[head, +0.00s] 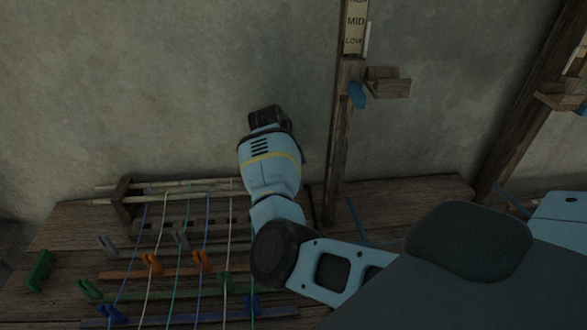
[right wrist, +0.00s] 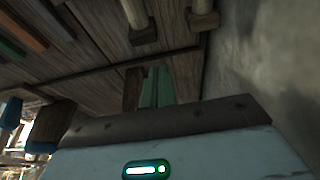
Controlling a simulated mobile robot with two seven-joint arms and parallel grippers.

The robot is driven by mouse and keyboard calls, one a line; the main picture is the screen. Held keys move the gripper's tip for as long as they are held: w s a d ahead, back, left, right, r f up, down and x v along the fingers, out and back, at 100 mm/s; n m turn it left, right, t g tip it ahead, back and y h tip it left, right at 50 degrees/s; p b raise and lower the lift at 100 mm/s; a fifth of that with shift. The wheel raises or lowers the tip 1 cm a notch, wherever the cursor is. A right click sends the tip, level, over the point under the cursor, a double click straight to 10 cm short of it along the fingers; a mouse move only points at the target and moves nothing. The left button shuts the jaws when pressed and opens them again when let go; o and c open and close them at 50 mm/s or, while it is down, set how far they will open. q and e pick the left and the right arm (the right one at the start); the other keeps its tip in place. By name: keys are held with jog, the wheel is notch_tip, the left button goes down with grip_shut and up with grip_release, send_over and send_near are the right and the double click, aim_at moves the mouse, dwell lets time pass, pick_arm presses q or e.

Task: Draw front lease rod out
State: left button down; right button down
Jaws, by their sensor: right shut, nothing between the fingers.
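Two pale lease rods lie along the back of the loom in the head view, the front lease rod (head: 103,201) just nearer than the rear one (head: 106,187). Both pass a wooden holder (head: 122,193) at the left, and colored warp threads run by them. My arm hides the area at their right. My right gripper (head: 267,114) is shut and empty, raised in front of the wall, right of the rods. In the right wrist view, two pale rod ends (right wrist: 134,14) show at the top, apart from the gripper. My left gripper is out of view.
A wooden post (head: 344,140) with a small bracket (head: 388,82) and a MID/LOW label stands right of my gripper. The grey wall (head: 180,80) is close behind. Orange, green and blue heddle bars (head: 130,272) lie toward the front. The tabletop (head: 420,192) right of the post is mostly clear.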

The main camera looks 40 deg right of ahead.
jog(key=shift+w+a+r, duration=0.1)
jog(key=shift+w+a, duration=0.4)
jog(key=shift+a, duration=0.25)
jog(key=shift+w+a+r, duration=0.1)
jog(key=shift+w+a, duration=0.35)
jog(key=shift+a, duration=0.3)
